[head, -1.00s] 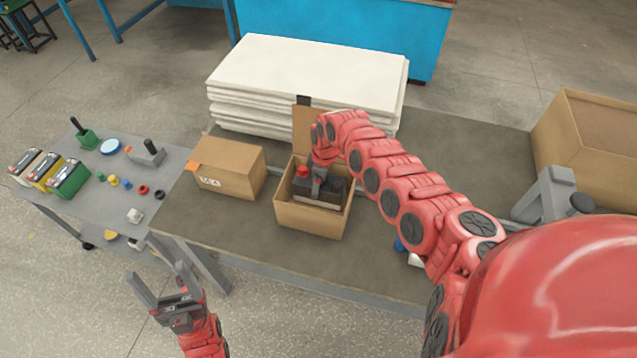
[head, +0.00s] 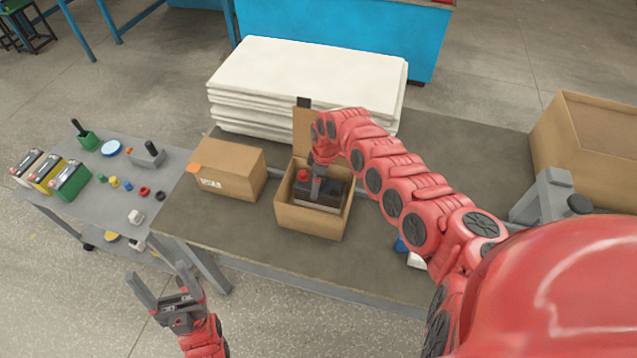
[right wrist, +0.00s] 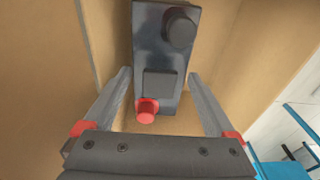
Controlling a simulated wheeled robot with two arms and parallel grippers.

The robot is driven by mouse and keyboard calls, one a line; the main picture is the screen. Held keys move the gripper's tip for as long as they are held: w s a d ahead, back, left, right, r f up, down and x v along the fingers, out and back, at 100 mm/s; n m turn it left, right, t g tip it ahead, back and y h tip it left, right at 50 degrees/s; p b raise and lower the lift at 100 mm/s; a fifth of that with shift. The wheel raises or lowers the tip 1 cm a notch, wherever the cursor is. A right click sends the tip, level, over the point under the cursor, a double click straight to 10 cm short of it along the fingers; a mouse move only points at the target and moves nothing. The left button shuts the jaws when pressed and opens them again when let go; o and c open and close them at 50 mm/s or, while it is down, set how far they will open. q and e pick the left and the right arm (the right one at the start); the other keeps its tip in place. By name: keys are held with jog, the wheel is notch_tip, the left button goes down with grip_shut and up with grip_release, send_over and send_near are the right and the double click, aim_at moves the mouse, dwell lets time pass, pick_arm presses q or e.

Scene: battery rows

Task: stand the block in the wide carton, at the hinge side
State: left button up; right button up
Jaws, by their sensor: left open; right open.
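The block (head: 328,194) is dark, with a red cap and a black cap on its top face. It stands inside the open wide carton (head: 312,222), whose lid flap (head: 304,128) is raised at the far side. In the right wrist view the block (right wrist: 160,55) lies between the two spread fingers of my right gripper (right wrist: 158,75), with gaps beside it. My right gripper (head: 317,186) is open over the block in the head view. Its exact gap to the hinge wall is hard to tell. My left gripper (head: 160,272) is open and empty, off the table's front.
A closed carton (head: 226,170) stands left of the wide carton. White sheets (head: 305,78) are stacked behind. A side table (head: 120,180) on the left holds batteries and small parts. A large open box (head: 590,170) stands at the right.

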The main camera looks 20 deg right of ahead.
notch_tip(320, 180, up, 11)
jog(key=d+b, duration=0.1)
jog(key=b, duration=0.2)
jog(key=shift+s+r+b, duration=0.2)
jog(key=shift+s+b, duration=0.1)
jog(key=shift+s, duration=0.15)
jog(key=shift+d, duration=0.1)
dwell(0.8)
